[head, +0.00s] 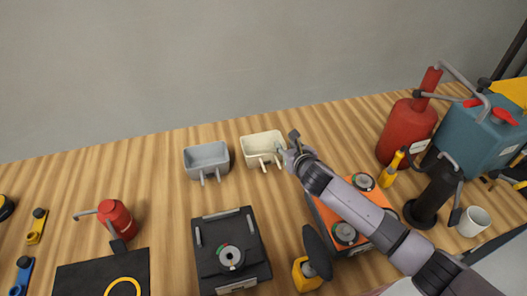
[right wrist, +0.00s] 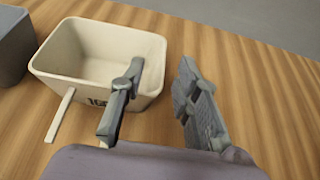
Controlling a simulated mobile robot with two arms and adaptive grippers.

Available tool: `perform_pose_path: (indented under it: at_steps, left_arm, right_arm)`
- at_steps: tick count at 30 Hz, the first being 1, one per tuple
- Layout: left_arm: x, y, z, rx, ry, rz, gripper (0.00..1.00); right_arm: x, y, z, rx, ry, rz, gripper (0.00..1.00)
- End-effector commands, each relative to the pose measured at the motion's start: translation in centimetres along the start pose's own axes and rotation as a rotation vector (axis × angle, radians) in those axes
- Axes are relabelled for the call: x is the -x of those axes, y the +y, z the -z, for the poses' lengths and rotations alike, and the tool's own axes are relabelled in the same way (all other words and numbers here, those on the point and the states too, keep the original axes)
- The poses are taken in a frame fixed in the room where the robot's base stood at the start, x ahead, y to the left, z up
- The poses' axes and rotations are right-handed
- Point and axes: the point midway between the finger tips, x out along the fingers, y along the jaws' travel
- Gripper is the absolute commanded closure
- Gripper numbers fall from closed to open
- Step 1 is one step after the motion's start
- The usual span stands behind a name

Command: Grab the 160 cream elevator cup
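The cream elevator cup (head: 250,151) stands open side up on the wooden table near the back, with two light prongs at its front. In the right wrist view the cup (right wrist: 62,78) fills the upper left, and dark printing on its front wall is partly hidden by a finger. My right gripper (head: 290,146) is at the cup's right end. In the right wrist view its fingers (right wrist: 160,85) are apart with nothing clamped between them. The left finger overlaps the cup's right part; whether it touches is unclear. My left gripper is not in view.
A grey cup (head: 207,158) stands just left of the cream one. A black box (head: 245,258) and an orange-topped unit (head: 377,193) stand in front. A red canister (head: 405,130) and teal container (head: 480,140) are at right. The table behind the cups is clear.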

Motion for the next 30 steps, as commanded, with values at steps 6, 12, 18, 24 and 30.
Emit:
perform_pose_path:
  at_steps: [6,12,18,24,30]
  left_arm:
    - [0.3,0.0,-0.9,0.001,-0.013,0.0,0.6]
    - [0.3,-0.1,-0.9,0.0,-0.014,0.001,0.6]
    - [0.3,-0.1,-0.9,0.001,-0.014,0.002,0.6]
    - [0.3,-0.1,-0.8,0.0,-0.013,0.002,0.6]
    - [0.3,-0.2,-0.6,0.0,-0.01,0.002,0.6]
  right_arm:
    - [-2.8,-0.2,-0.2,-0.003,0.0,0.0,0.7]
    - [-4.0,-0.2,-0.2,0.0,0.0,-0.001,0.7]
    - [-4.0,-0.2,-0.2,0.0,0.0,-0.001,0.7]
    - [-4.0,-0.2,-0.2,0.0,0.0,-0.001,0.8]
    - [-4.0,-0.2,-0.2,0.0,0.0,-0.001,0.94]
